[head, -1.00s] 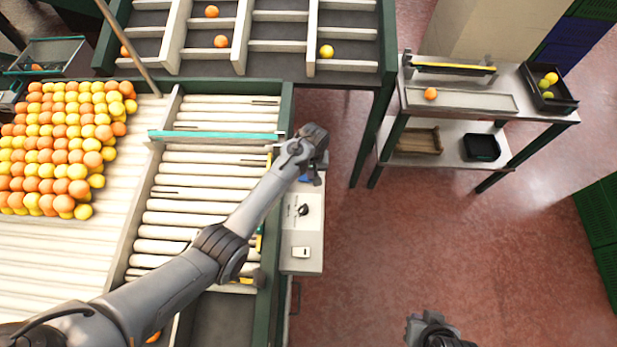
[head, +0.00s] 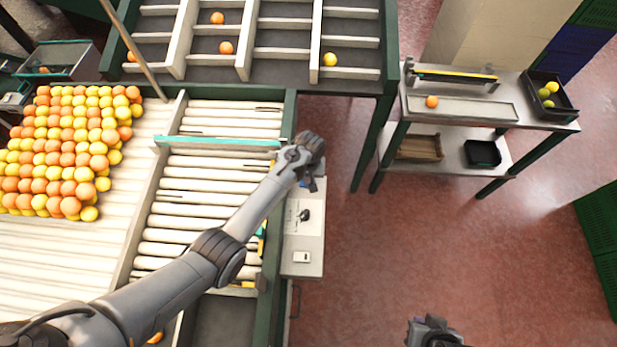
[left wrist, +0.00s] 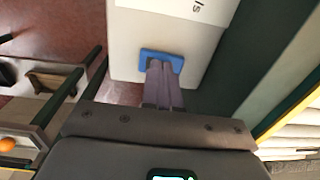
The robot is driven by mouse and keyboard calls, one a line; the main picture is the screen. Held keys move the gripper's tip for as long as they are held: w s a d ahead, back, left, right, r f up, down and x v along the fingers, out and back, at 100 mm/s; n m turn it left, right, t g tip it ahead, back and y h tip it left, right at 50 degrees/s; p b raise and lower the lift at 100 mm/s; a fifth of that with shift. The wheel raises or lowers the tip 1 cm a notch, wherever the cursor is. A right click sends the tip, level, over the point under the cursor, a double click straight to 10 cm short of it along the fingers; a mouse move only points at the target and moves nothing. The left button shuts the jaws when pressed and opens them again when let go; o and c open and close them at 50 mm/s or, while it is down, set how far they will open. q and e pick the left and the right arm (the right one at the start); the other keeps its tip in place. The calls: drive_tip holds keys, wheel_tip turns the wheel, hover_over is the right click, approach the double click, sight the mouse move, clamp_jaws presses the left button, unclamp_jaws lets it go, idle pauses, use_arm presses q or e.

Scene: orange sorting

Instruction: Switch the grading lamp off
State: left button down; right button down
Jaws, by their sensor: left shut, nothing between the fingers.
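A pale control box (head: 315,235) is fixed along the side of the roller table. It carries a black knob (head: 304,215) and a small white switch (head: 301,257). At its far end, a blue square part (left wrist: 147,54) shows in the left wrist view. My left gripper (left wrist: 163,68) is shut and empty, with its fingertips over the blue part. I cannot tell whether they press on it. In the head view my left gripper (head: 312,184) hides most of that end. My right gripper (head: 430,328) is at the bottom edge, away from the box. I cannot identify the lamp itself.
Several oranges and yellow fruit (head: 70,150) lie on the rollers at left. A teal bar (head: 215,142) crosses the rollers. A divided tray table (head: 262,90) stands behind. A side table (head: 460,107) with a black crate (head: 550,94) stands at right. The red floor between is open.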

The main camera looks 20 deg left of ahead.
use_arm(q)
drive_tip(key=shift+r, duration=0.1)
drive_tip(key=r+p, duration=0.2)
drive_tip(key=p, duration=0.1)
drive_tip(key=r+p, duration=0.1)
drive_tip(key=r, duration=0.1)
drive_tip(key=shift+w+d+r, duration=0.1)
drive_tip(key=shift+d, duration=0.15)
drive_tip(key=shift+d+r, duration=0.15)
drive_tip(key=shift+r, duration=0.1)
wheel_tip(320, 180, up, 9)
drive_tip(key=d+b, duration=0.1)
drive_tip(key=b, duration=0.1)
drive_tip(key=shift+w, duration=0.2)
